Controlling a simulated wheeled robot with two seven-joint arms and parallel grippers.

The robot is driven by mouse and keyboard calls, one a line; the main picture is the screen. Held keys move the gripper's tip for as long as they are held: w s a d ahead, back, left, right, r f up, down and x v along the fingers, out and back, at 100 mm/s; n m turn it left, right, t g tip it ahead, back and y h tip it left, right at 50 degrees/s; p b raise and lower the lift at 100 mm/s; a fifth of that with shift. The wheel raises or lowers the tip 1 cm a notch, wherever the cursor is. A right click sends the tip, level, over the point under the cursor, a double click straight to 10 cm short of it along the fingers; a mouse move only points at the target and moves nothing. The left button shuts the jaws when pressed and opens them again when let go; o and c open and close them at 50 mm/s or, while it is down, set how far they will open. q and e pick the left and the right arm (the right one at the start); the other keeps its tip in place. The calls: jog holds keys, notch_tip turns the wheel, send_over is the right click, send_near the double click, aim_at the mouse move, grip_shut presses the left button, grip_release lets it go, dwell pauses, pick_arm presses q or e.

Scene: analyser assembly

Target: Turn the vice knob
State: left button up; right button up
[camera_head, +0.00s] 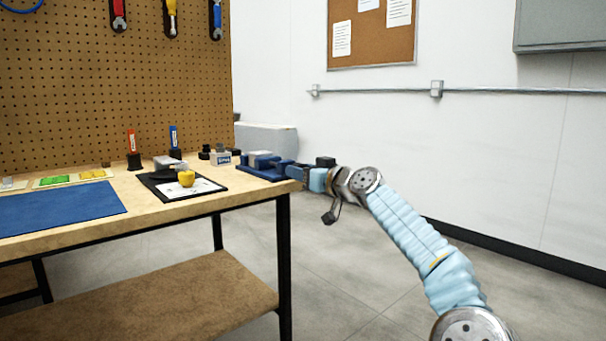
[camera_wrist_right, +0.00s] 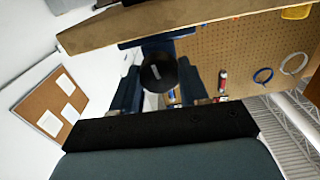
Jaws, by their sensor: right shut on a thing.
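The blue vice (camera_head: 262,168) sits at the right end of the wooden table in the head view. My right gripper (camera_head: 296,174) reaches it from the right, at the table's edge. In the right wrist view, the round dark vice knob (camera_wrist_right: 158,72) lies between the two fingers of my right gripper (camera_wrist_right: 159,84), which is shut on it. In the head view the knob is hidden by the gripper. How far the knob is turned cannot be told. My left gripper is not in view.
The wooden table (camera_head: 150,216) holds a black tray (camera_head: 155,186) with a yellow object (camera_head: 186,178), a blue mat (camera_head: 60,208) and small tools near the pegboard (camera_head: 130,80). Small dark and grey parts stand left of the vice. Right of the table is open floor.

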jog(key=n+p, duration=0.1)
jog(key=n, duration=1.9)
jog(key=shift+a+f+p, duration=0.1)
jog(key=shift+f+p, duration=0.1)
jog(key=shift+p, duration=0.15)
jog(key=shift+n, duration=0.3)
jog(key=o, duration=1)
jog(key=shift+o, duration=0.2)
jog(key=shift+s, duration=0.1)
